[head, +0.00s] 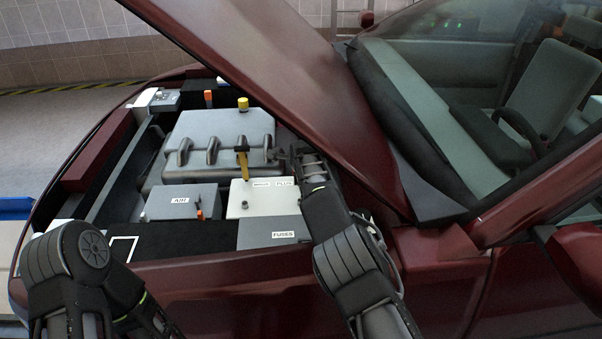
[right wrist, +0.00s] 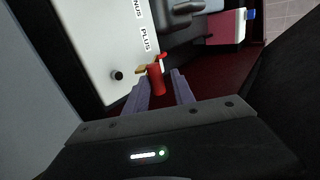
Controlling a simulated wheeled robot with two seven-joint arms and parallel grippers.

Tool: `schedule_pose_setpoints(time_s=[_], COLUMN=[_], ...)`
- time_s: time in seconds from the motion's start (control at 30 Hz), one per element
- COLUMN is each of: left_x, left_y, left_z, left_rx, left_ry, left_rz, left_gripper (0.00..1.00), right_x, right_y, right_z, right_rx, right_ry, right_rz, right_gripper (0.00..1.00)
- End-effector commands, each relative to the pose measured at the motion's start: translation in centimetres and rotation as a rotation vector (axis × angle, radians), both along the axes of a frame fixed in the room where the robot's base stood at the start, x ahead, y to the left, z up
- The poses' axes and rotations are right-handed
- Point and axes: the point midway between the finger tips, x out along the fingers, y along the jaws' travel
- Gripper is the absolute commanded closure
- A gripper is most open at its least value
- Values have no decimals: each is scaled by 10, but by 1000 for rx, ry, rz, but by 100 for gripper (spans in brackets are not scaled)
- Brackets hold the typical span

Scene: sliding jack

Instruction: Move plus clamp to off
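The battery (head: 262,208) is a white box labelled MINUS and PLUS in the engine bay. Its white top (right wrist: 95,45) also shows in the right wrist view. There the red plus clamp (right wrist: 156,80) stands beside the PLUS label, with a small tan piece at its top. My right gripper (right wrist: 162,88) is open, with its two fingers on either side of the red clamp and a gap visible at the right finger. In the head view my right arm hides the clamp. My left arm is at the lower left; its gripper is out of view.
The raised hood (head: 290,75) slopes over the bay close to my right arm. The AIR box (head: 180,203) and FUSES box (head: 272,232) lie near the front fender (head: 220,275).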

Motion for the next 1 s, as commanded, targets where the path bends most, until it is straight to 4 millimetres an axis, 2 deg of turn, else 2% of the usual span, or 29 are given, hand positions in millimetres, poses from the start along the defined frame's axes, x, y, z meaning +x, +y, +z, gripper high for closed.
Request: schedule_pose_setpoints(time_s=[0.03, 0.1, 0.37, 0.47, 0.67, 1.0], left_x=[0, 0, 0, 0, 1, 1], left_y=[0, 0, 0, 0, 0, 0], left_z=[-2, -3, -13, -19, -28, -41], left_rx=[0, 0, 0, 0, 0, 0], left_ry=[0, 0, -1, -1, -2, -3], left_rz=[0, 0, 0, 0, 1, 1], left_gripper=[35, 35, 35, 35, 35, 35], right_x=[-1, -3, -17, -30, -60, -121], right_y=[-2, -2, 0, 0, 1, 1], right_z=[-7, -6, 13, 23, 23, 24], right_rx=[-1, -1, 1, 3, 2, 1], right_ry=[8, 7, -3, -5, -4, -5], right_rz=[-4, -4, -1, -1, 1, 3], right_gripper=[72, 72, 72, 72, 72, 72])
